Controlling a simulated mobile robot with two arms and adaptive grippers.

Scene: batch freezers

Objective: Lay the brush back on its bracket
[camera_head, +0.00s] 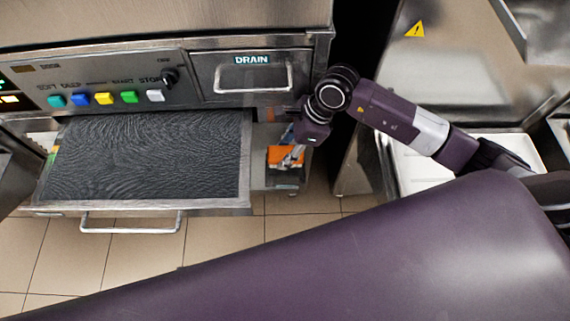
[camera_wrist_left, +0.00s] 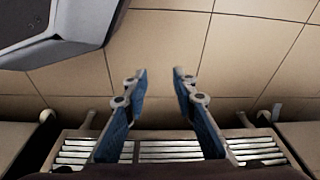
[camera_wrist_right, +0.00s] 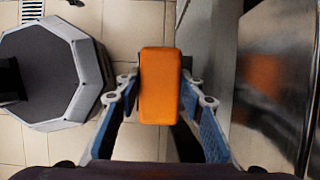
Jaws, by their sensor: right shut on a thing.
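The brush shows as an orange block (camera_wrist_right: 160,85) in the right wrist view, between the two fingers of my right gripper (camera_wrist_right: 160,95). The gripper is shut on it. In the head view the right gripper (camera_head: 292,160) hangs beside the freezer, right of the dark ribbed tray, with the orange brush (camera_head: 275,153) at its fingers. A small grey and dark shape lies just below the brush; I cannot tell whether it is the bracket or whether they touch. My left gripper (camera_wrist_left: 160,95) is open and empty in the left wrist view, and out of the head view.
The freezer's button panel (camera_head: 110,88) and DRAIN drawer (camera_head: 252,75) stand left of the right gripper. The dark ribbed tray (camera_head: 145,155) juts out below them. A steel wall (camera_wrist_right: 270,85) is close on the right in the right wrist view. A slatted grate (camera_wrist_left: 165,150) lies under the left gripper.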

